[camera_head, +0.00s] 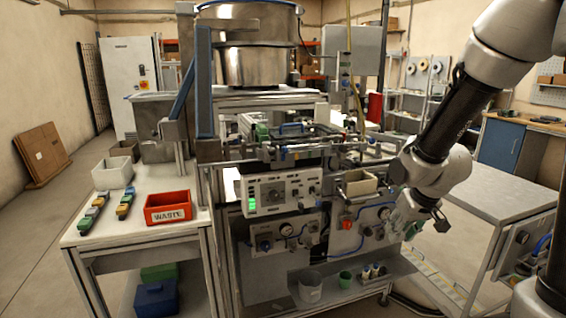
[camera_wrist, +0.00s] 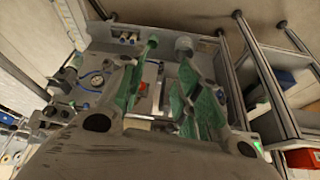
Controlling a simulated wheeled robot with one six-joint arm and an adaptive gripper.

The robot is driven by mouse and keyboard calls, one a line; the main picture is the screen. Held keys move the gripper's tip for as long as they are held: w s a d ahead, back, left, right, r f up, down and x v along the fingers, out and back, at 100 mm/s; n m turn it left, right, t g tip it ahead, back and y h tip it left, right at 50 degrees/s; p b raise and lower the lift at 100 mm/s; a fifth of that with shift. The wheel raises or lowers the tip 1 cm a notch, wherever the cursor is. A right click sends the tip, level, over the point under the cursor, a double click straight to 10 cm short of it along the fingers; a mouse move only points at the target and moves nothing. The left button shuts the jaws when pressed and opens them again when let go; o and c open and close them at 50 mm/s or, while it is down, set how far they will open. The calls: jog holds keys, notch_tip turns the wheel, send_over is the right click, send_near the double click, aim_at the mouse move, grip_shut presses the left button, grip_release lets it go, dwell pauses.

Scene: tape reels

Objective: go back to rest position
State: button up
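My gripper (camera_head: 408,222) hangs at the right of the machine, in front of its lower panel with the gauges. My arm comes down to it from the upper right. In the wrist view my gripper (camera_wrist: 160,85) has its two green-padded fingers apart, with a gap between them. I see nothing held in that gap. The machine's lower panel and shelf show beyond the fingers.
The machine's control box (camera_head: 283,191) and a grey bin (camera_head: 358,184) are left of my gripper. A lower shelf (camera_head: 375,275) holds cups. A metal side table (camera_head: 505,198) stands right. A red waste bin (camera_head: 168,207) sits on the left table.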

jog(key=s+d+r, duration=0.2)
jog(key=s+r, duration=0.6)
jog(key=s, duration=0.2)
jog(key=s+d+r+m, duration=0.1)
jog(key=s+d+r, duration=0.1)
jog(key=s+r, duration=0.6)
jog(key=shift+s+d+r+g+h, duration=0.2)
jog(key=shift+s+d+g+h, duration=0.15)
jog(key=shift+s, duration=0.9)
